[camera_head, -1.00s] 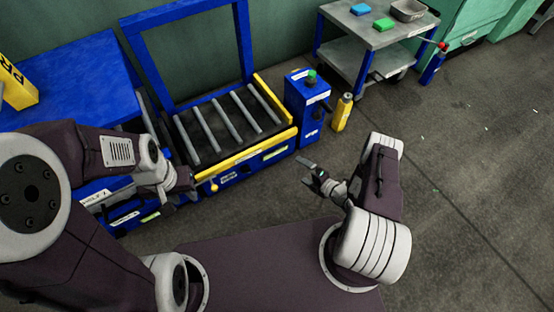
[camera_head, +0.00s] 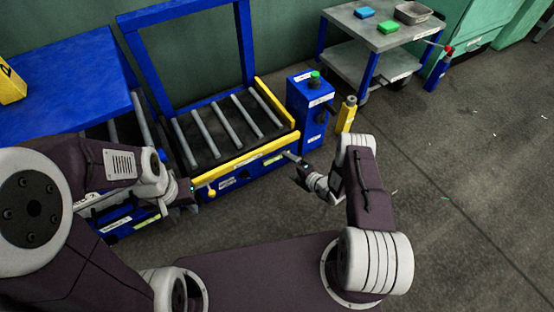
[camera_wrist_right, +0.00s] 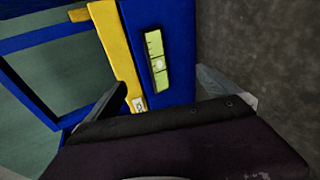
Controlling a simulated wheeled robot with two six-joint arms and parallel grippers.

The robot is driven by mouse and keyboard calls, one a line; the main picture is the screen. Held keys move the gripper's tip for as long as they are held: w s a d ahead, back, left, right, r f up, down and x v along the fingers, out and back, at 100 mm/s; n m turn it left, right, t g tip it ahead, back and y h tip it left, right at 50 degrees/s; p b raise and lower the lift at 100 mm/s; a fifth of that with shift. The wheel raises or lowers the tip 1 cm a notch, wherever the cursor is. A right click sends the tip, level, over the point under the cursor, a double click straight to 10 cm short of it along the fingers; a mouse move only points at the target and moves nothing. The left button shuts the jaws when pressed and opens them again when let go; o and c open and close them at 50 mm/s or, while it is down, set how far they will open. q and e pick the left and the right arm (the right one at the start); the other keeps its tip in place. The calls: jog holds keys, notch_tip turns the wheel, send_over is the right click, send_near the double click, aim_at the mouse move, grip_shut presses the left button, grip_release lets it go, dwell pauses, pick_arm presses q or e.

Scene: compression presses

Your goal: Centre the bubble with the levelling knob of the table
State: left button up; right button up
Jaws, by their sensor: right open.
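The table is a blue frame with grey rollers (camera_head: 222,128) and a yellow edge bar (camera_head: 245,157). A yellow-green level vial (camera_wrist_right: 156,62) is set in its blue front face; a pale round spot, apparently the bubble, shows near the vial's middle. A small yellow knob (camera_head: 211,192) sticks out at the front left of the table. My right gripper (camera_head: 291,160) is open at the table's front right; in the wrist view its two fingers (camera_wrist_right: 165,92) stand apart with the blue face beyond. My left gripper (camera_head: 186,196) is left of the yellow knob; its fingers are unclear.
A blue control box (camera_head: 309,105) with a green button stands right of the table, beside a yellow bottle (camera_head: 346,115). A grey cart (camera_head: 380,32) stands behind. A blue-topped unit (camera_head: 65,85) is at the left. Floor at the right is open.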

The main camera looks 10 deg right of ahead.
dwell(0.4)
jog(key=p+v, duration=0.6)
jog(key=v, duration=0.4)
